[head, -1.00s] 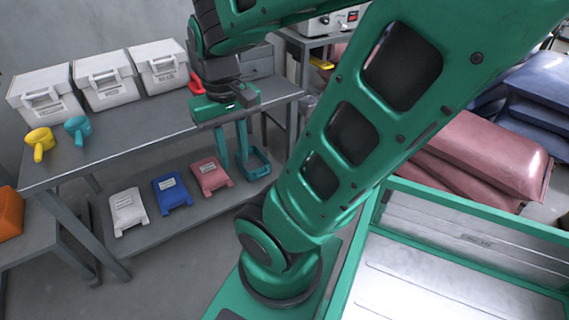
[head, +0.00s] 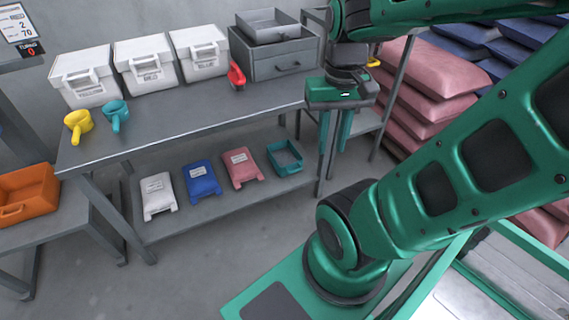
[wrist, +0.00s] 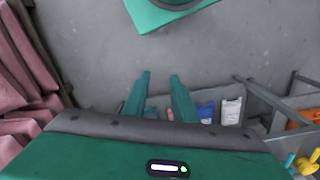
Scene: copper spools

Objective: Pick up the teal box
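The teal box (head: 286,169) is a small open-topped bin on the lower shelf of the bench, at the right end of a row of bags. My gripper (head: 334,152) hangs to the right of it in the head view, fingers pointing down, apart from the box. In the wrist view my gripper (wrist: 160,78) has its two teal fingers spread with a gap between them and nothing held. A bit of teal behind the fingers there may be the box, but the fingers and the gripper body hide most of that spot.
White bag (head: 157,194), blue bag (head: 201,181) and pink bag (head: 240,168) lie left of the box. The bench top (head: 190,118) hangs over the shelf, and a bench leg (head: 324,165) stands near my gripper. The floor in front is clear.

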